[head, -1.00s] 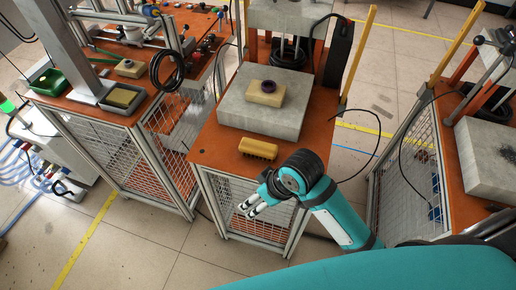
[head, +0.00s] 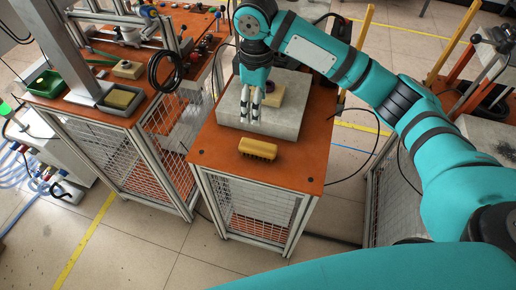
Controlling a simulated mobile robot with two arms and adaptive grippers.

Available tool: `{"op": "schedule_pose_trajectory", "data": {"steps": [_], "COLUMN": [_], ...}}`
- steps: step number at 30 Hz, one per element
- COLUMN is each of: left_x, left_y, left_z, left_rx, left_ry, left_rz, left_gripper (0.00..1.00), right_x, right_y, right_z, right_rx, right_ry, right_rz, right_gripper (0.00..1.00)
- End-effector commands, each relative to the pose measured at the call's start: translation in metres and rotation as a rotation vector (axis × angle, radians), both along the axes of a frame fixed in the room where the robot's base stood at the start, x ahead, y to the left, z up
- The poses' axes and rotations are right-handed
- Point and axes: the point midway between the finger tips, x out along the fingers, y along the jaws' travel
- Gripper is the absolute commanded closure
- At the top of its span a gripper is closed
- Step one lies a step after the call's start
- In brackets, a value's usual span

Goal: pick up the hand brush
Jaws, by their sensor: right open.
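The hand brush (head: 258,149) lies on the orange tabletop (head: 222,160) of the middle bench, near its front, with a yellow-brown body and darker bristles along its lower side. My right gripper (head: 250,122) points down in front of the grey block, just beyond the brush as seen in the head view. Its two fingers are a little apart with nothing between them, and they look clear of the brush. My left gripper is not in view.
The grey block (head: 287,124) carries a tan block (head: 271,96), partly hidden by my right gripper. The left bench holds a green bin (head: 44,82), a tray with a yellow pad (head: 121,98) and a black cable coil (head: 165,72). Orange tabletop around the brush is bare.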

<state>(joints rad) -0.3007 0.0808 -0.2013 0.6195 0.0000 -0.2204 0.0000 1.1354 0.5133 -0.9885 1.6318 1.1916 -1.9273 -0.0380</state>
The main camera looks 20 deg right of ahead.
Motion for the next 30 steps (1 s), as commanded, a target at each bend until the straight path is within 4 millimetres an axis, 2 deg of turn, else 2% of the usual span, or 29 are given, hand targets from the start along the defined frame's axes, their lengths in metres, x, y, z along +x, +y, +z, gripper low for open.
{"op": "schedule_pose_trajectory", "data": {"steps": [12, 16, 23, 30], "left_x": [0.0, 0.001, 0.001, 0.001], "left_y": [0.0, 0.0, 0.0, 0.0], "left_z": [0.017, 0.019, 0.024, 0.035], "left_rx": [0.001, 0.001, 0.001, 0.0], "left_ry": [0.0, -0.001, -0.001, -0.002], "left_rz": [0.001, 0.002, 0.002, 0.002], "left_gripper": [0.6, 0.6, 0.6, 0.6], "right_x": [-0.002, -0.001, -0.002, -0.005], "right_y": [0.001, 0.001, 0.004, 0.01], "right_z": [-0.087, -0.105, -0.12, -0.155], "right_rx": [-0.001, 0.0, 0.001, 0.0], "right_ry": [0.004, 0.002, 0.002, 0.002], "right_rz": [-0.001, -0.001, 0.002, 0.0], "right_gripper": [0.3, 0.3, 0.3, 0.3]}}
